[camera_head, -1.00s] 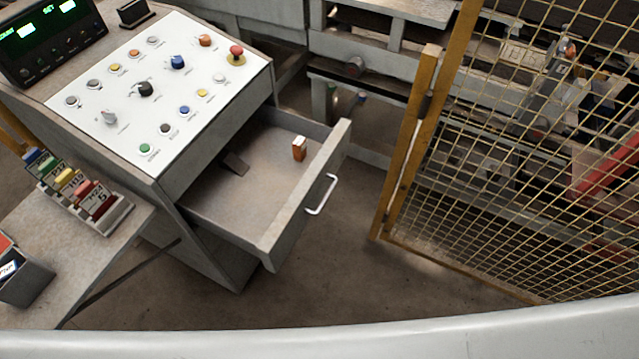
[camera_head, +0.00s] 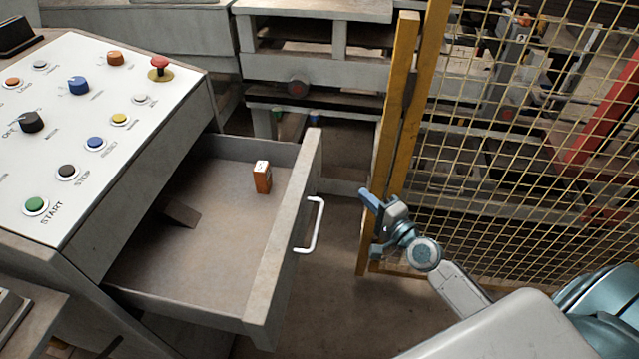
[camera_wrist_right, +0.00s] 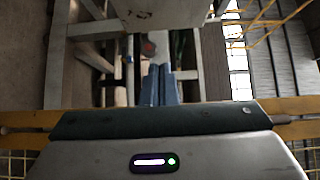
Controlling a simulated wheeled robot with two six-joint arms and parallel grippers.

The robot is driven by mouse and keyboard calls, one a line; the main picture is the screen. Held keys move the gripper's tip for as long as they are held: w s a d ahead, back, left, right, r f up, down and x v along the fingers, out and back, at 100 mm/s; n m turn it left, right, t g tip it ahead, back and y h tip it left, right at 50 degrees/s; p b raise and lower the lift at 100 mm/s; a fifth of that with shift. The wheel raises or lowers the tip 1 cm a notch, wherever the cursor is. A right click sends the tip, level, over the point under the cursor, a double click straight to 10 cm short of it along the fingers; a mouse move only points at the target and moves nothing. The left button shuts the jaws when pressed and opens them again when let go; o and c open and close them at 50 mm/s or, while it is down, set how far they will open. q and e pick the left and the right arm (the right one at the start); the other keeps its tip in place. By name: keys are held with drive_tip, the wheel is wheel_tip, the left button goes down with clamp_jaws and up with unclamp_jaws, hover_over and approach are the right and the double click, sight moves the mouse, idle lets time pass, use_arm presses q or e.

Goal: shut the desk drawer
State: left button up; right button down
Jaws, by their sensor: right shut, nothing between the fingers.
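The desk drawer (camera_head: 283,245) is grey and stands pulled out of the control desk, with its inside showing. Its white bar handle (camera_head: 314,226) is on the outer front face. My right gripper (camera_head: 369,199) is to the right of the handle, apart from it, in front of the yellow fence post. Its two blue fingers are shut together and empty, as the right wrist view (camera_wrist_right: 159,86) also shows. My left gripper is not in view.
In the drawer are a small orange-brown box (camera_head: 262,178) and a dark flat piece (camera_head: 182,213). The desk's button panel (camera_head: 105,105) is at left. A yellow mesh fence (camera_head: 400,110) stands right of the drawer. Bare floor (camera_head: 320,290) lies between them.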

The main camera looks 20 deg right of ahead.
drive_tip(key=p, duration=0.2)
approach(319, 163)
drive_tip(key=w+d, duration=0.3)
drive_tip(key=w+a, duration=0.2)
drive_tip(key=a, duration=0.1)
drive_tip(key=shift+w+f+p, duration=0.15)
drive_tip(key=shift+p, duration=0.15)
drive_tip(key=shift+w+a, duration=0.3)
drive_tip(key=shift+a, duration=0.2)
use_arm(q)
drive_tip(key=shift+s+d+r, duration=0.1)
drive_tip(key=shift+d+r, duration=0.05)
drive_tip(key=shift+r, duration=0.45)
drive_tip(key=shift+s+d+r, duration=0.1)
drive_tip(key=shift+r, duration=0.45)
use_arm(e)
drive_tip(key=shift+f, duration=0.1)
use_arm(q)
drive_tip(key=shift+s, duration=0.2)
